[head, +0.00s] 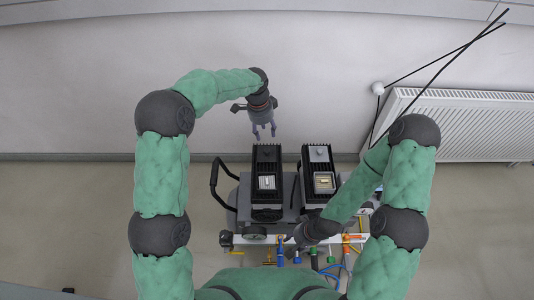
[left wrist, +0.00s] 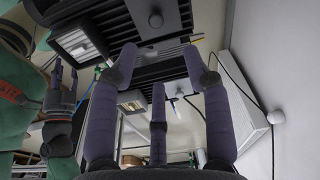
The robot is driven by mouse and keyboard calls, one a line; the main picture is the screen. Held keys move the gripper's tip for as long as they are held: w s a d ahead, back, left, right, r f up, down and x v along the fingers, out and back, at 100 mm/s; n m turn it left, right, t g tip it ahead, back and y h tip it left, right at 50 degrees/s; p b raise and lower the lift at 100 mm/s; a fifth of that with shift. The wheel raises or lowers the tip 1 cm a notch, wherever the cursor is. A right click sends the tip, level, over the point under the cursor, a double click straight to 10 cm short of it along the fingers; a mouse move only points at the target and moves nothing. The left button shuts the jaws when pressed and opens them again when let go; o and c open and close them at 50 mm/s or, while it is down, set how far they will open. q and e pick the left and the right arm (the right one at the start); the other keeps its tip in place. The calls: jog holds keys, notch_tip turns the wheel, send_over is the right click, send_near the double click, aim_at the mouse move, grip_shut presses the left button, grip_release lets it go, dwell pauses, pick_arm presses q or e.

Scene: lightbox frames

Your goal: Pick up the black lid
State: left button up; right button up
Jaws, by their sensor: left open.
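Two black finned boxes stand side by side on the cart, the left box (head: 267,190) and the right box (head: 322,190). Each has a ribbed black top, and I cannot tell which one is the black lid. A grey knob (head: 318,152) shows on the right box's top; in the left wrist view a knob (left wrist: 155,20) sits on a ribbed black surface. My left gripper (head: 264,137) is open and empty, pointing down at the far end of the left box; its spread fingers (left wrist: 162,55) show in the left wrist view. My right gripper (head: 294,238) is low at the cart's front, fingers apart in the left wrist view (left wrist: 65,80).
The cart has a black handle (head: 214,180) on its left. Coloured fittings and hoses (head: 331,268) run along its front. A white radiator (head: 460,125) hangs on the wall at right, with thin black rods (head: 440,67) near it. Floor at left is clear.

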pick_arm(q)
jog(key=f, duration=0.1)
jog(key=b, duration=0.2)
send_over(267, 150)
notch_tip(267, 150, down, 5)
jog(key=shift+w+a+f, duration=0.1)
jog(key=shift+w+a, duration=0.05)
jog(key=shift+s+f+b, duration=0.15)
jog(key=shift+f+b, duration=0.65)
jog(key=shift+f, duration=0.55)
jog(key=shift+s+f+b, duration=0.15)
jog(key=shift+f+b, duration=0.6)
jog(key=shift+f, duration=0.55)
jog(key=shift+r, duration=0.1)
grip_shut()
